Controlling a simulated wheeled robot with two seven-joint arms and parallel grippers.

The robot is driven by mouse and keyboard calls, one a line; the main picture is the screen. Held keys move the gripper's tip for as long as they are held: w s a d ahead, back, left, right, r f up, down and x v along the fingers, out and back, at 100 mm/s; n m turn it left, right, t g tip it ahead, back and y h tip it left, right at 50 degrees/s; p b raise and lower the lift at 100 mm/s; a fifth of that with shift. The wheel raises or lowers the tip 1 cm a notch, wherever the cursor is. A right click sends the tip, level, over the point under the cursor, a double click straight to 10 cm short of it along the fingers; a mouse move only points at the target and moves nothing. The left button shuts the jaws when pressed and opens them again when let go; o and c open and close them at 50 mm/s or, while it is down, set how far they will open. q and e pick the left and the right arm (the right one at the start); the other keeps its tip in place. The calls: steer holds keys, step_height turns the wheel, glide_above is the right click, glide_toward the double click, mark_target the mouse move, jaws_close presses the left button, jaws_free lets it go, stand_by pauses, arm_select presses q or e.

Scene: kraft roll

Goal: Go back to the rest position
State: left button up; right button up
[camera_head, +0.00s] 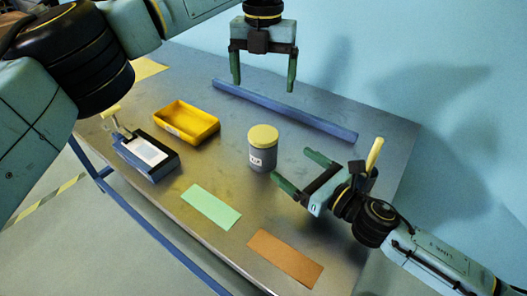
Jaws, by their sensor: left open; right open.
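My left gripper (263,82) is open and empty. Its two green fingers point down above the back of the table, near the blue bar. My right gripper (291,172) is open and empty. Its green fingers point left, just right of the grey jar (262,157) with the yellow lid. A gap of bare table shows between the jar and the fingers. The jar stands upright and has a white label.
On the metal table (215,165) are a yellow tray (187,123), a dark box with a white label (147,152), a green sheet (211,207) and a brown sheet (285,258). A long blue bar (285,110) lies along the back. A pale yellow sheet (149,68) lies far left.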

steer(key=shift+v, duration=0.85)
steer(key=shift+r, duration=0.1)
